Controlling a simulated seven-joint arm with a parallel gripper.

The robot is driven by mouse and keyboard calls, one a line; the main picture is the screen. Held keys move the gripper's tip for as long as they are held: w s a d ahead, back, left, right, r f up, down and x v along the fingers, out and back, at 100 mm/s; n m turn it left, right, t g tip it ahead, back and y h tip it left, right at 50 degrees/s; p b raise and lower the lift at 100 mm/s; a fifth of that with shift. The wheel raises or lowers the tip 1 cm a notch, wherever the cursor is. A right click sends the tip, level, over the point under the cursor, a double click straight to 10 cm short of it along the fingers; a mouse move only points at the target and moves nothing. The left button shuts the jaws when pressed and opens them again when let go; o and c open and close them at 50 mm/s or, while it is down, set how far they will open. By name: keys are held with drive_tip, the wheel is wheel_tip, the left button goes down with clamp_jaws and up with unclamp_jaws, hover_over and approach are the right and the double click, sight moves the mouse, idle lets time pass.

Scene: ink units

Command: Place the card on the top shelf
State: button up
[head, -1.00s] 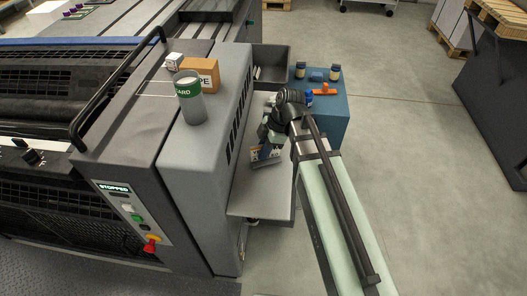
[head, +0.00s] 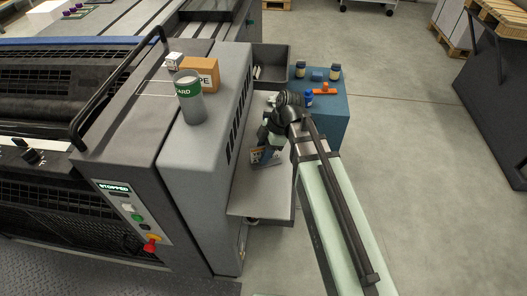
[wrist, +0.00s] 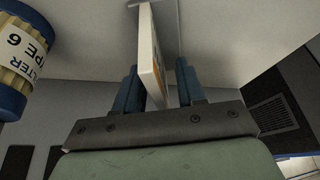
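My gripper (wrist: 163,85) has two blue fingers, which stand on either side of an upright white-edged card (wrist: 152,55) in the wrist view. The left finger is close to the card's white edge; the right finger overlaps its shaded side, where some orange shows. I cannot tell whether both fingers press on it. In the head view my gripper (head: 265,155) is low over the grey shelf (head: 258,203) beside the machine. The card is small and partly hidden there by my wrist.
A filter labelled "TYPE 6" (wrist: 22,50) is close on the left in the wrist view. A blue stand (head: 335,108) holds bottles and an orange item (head: 324,90). A grey bin (head: 272,55) lies behind. A can (head: 190,100) and a box (head: 203,72) stand on the machine.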

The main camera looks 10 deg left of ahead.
drive_tip(key=shift+r, duration=0.1)
drive_tip(key=v, duration=1.2)
drive_tip(key=shift+w, duration=0.1)
drive_tip(key=shift+d, duration=0.1)
